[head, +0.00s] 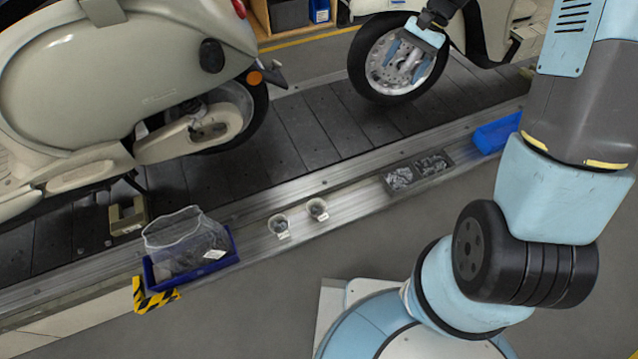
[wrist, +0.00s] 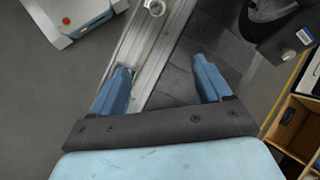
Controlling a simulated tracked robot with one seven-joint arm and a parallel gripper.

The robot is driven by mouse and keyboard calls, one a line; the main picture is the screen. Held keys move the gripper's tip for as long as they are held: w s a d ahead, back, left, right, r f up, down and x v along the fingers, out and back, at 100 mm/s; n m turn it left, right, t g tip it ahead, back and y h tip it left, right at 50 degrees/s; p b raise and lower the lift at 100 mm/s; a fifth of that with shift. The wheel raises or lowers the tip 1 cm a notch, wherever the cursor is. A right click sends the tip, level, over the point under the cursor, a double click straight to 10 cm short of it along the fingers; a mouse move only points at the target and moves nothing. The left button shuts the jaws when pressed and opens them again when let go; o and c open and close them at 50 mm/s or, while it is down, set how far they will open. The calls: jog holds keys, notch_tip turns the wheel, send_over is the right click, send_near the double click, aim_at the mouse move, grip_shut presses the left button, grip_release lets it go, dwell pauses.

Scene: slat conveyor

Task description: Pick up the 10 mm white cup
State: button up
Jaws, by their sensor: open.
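Two small whitish cups, a left cup (head: 279,225) and a right cup (head: 317,209), stand side by side on the metal rail, each with a small label in front. The labels are too small to read, so I cannot tell which is the 10 mm cup. My gripper (head: 406,66) is open and empty, above and beyond the rail, in front of the scooter wheel in the head view. In the wrist view my gripper (wrist: 162,70) has its blue fingers spread over the rail and slats. One cup (wrist: 155,7) shows at the top edge, beyond the fingertips and apart from them.
A blue bin (head: 190,270) with a clear bag stands left of the cups. A grey tray of small metal parts (head: 417,170) and another blue bin (head: 497,132) lie to the right. Two scooters stand on the slat conveyor (head: 290,140). The rail around the cups is clear.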

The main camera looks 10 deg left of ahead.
notch_tip(320, 180, down, 12)
jog(key=w+a+r+m+g+y, duration=0.1)
jog(key=w+a+g, duration=0.1)
jog(key=a, duration=0.1)
jog(key=m+g+y, duration=0.3)
jog(key=m+y, duration=0.2)
jog(key=m, duration=0.1)
send_near(323, 206)
jog(key=shift+w+d+r, duration=0.25)
jog(key=shift+w+d, duration=0.1)
jog(key=shift+d, duration=0.05)
jog(key=shift+s+a+f, duration=0.15)
jog(key=shift+s+f, duration=0.05)
jog(key=x, duration=1.3)
jog(key=shift+a, duration=0.3)
jog(key=c, duration=0.7)
jog(key=shift+c, duration=0.2)
